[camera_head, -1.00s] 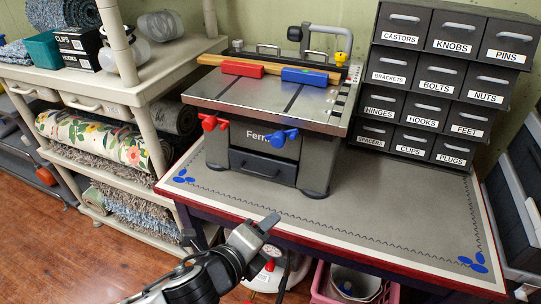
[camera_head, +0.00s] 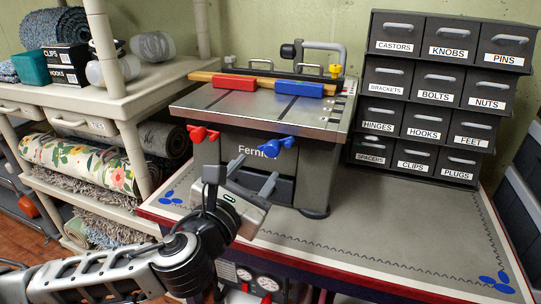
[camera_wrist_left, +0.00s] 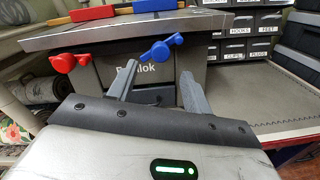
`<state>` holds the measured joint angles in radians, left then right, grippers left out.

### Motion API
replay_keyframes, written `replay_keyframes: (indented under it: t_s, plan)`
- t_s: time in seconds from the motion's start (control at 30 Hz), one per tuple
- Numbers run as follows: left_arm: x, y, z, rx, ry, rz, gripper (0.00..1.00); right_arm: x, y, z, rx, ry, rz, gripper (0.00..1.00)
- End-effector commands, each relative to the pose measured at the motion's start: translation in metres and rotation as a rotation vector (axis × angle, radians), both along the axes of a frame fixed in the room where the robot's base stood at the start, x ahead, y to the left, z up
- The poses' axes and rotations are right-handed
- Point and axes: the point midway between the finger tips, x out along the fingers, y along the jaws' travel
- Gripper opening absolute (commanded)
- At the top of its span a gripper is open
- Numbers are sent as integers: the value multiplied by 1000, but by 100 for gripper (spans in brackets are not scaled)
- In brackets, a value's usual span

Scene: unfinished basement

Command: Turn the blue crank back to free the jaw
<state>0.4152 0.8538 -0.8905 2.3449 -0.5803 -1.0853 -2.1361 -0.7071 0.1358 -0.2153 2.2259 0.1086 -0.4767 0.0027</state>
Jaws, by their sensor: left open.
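The blue crank (camera_head: 276,146) is on the right of the front face of a grey bench machine (camera_head: 258,107). It also shows in the left wrist view (camera_wrist_left: 160,51), ahead of the fingers and a little above them. A red crank (camera_head: 203,134) is on the left of the same face. A red jaw block (camera_head: 234,83) and a blue jaw block (camera_head: 297,88) lie on the machine's top against a wooden strip (camera_head: 262,78). My left gripper (camera_head: 241,178) is open and empty, in front of the machine, below the blue crank and apart from it. My right gripper is not in view.
A black drawer cabinet (camera_head: 432,104) with labelled drawers stands at the back right. Shelves (camera_head: 150,93) with rolled rugs are at the left. The bench top (camera_head: 390,225) is clear right of the machine.

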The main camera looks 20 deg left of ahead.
Motion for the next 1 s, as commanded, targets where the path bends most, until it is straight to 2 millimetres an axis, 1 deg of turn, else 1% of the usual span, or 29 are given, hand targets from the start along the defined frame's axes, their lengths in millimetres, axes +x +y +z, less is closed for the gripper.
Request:
replay_keyframes:
  t_s: [0.03,0.2,0.3,0.4,0.53,0.8,0.83,0.87,0.9,0.97,1.0]
  plan:
    - [13,-1,2,-1,-3,2,50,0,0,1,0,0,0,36]
    - [47,-4,1,-2,-2,3,50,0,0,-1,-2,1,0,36]
    - [62,-5,1,-2,-1,2,50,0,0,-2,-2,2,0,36]
    - [72,-6,0,-2,-1,0,50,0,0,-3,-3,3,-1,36]
    - [80,-7,0,-2,0,0,50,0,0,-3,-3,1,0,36]
    - [81,-7,0,-2,1,-1,50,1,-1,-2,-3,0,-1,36]
    - [81,-7,0,-2,1,-1,47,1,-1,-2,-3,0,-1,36]
    - [81,-7,0,-2,1,-1,39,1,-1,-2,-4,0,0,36]
    - [81,-7,0,-2,1,-1,28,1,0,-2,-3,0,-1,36]
    - [81,-7,0,-2,1,-1,11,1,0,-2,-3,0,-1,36]
    - [81,-7,-1,-2,1,-1,6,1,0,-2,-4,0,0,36]
